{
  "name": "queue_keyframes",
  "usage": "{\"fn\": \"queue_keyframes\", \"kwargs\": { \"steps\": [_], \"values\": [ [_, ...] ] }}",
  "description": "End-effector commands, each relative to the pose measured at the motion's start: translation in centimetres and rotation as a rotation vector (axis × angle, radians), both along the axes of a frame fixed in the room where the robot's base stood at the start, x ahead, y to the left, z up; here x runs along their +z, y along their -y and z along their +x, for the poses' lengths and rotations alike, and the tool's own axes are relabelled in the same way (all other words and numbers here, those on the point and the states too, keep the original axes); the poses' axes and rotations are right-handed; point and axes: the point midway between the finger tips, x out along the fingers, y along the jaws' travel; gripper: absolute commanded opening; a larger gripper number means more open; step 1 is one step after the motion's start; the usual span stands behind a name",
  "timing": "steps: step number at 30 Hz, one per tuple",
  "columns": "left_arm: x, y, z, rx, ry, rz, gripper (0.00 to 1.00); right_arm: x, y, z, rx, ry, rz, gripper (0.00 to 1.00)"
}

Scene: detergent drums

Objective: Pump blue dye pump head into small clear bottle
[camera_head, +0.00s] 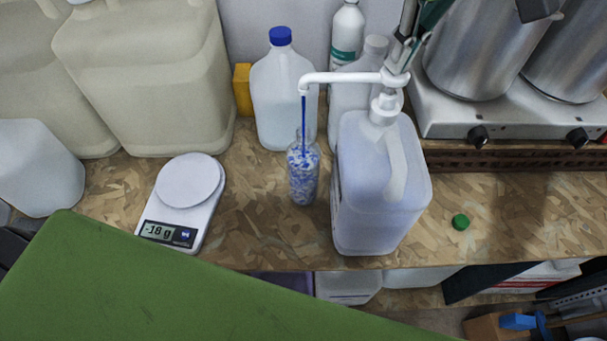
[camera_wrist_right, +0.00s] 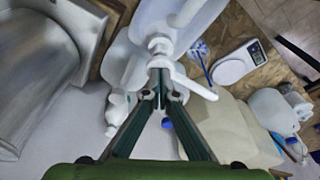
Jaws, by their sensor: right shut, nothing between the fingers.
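The white pump head (camera_head: 393,78) tops a translucent jug (camera_head: 380,185) of pale bluish liquid. Its spout reaches left over the small clear bottle (camera_head: 303,177). A thin blue stream (camera_head: 304,125) runs from the spout tip into the bottle's mouth. The bottle stands upright and shows mottled blue and white inside. My right gripper (camera_head: 408,57) is shut and empty, with its fingertips at the top of the pump head. In the right wrist view its fingers (camera_wrist_right: 161,88) meet by the pump head (camera_wrist_right: 160,45). My left gripper is out of view.
A scale (camera_head: 185,200) reading about -18 g stands left of the bottle. A blue-capped jug (camera_head: 283,95) and a white bottle (camera_head: 347,35) stand behind. A burner (camera_head: 520,115) with metal pots is at right. A green cap (camera_head: 460,222) lies on the open board at right.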

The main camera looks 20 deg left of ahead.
Motion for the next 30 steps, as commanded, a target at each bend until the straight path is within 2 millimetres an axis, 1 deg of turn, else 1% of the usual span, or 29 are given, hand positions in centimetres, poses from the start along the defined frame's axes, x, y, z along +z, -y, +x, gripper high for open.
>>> {"fn": "queue_keyframes", "kwargs": {
  "steps": [1, 5, 12, 17, 30],
  "values": [
    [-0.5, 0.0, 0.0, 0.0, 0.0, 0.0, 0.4, -0.7, 0.0, 0.0, 0.001, -0.003, -0.002, 0.0],
    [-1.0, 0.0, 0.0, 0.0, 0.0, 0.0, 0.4, -1.5, 0.0, -0.1, 0.001, -0.003, -0.002, 0.0],
    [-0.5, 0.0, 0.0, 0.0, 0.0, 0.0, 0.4, -1.0, 0.0, -0.1, 0.001, -0.004, -0.003, 0.0],
    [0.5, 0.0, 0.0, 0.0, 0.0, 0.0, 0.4, 0.2, 0.0, 0.0, 0.001, -0.004, -0.003, 0.0],
    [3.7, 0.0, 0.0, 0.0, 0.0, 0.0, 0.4, 4.3, 0.0, 0.0, 0.0, -0.003, -0.002, 0.0]
  ]
}}
